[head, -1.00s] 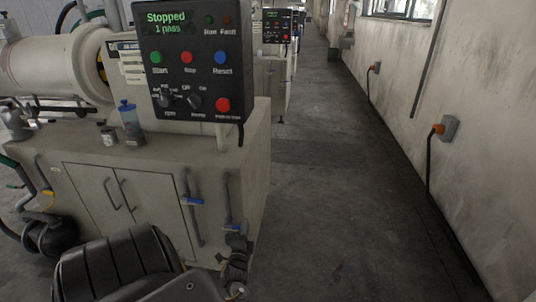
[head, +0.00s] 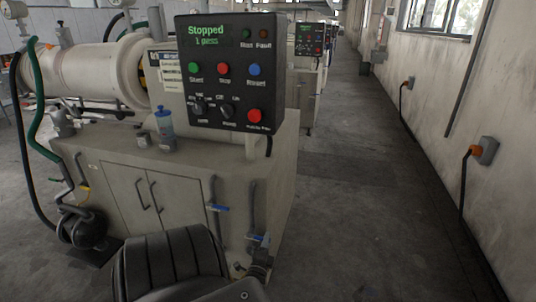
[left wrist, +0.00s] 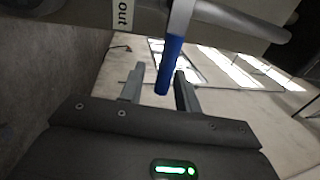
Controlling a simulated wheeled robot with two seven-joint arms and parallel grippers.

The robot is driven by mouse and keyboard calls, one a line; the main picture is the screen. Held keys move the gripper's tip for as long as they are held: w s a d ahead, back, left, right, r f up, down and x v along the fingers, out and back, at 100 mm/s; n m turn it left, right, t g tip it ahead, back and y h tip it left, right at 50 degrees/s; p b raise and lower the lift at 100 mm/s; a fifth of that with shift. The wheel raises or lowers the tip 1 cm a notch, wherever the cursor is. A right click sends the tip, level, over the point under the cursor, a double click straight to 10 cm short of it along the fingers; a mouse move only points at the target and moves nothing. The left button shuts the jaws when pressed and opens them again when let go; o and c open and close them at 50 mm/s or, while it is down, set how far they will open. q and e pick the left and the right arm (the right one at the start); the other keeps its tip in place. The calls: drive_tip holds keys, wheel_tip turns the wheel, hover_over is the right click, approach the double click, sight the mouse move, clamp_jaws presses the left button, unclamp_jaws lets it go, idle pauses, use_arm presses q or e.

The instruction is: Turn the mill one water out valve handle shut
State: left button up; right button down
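The mill one cabinet (head: 120,200) stands at the left in the head view, with two blue valve handles on upright pipes low on its front. The right-hand handle (head: 257,239) is just above my left gripper (head: 260,264), which is small and dark there. In the left wrist view a blue handle (left wrist: 169,66) on a pale metal stem reaches between the fingertips of my left gripper (left wrist: 159,78). The fingers are apart, with a clear gap on the left and little on the right. A label (left wrist: 122,13) reading "out" is beside it. My right gripper is not in view.
The other blue handle (head: 216,208) is a little to the left. A black control panel (head: 230,75) reads "Stopped". The aisle floor (head: 360,220) at the right is clear up to the wall.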

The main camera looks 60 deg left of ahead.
use_arm(q)
drive_tip(key=shift+w, duration=0.1)
drive_tip(key=shift+d, duration=0.2)
drive_tip(key=v, duration=1)
drive_tip(key=shift+s, duration=0.35)
drive_tip(key=shift+d+f, duration=0.1)
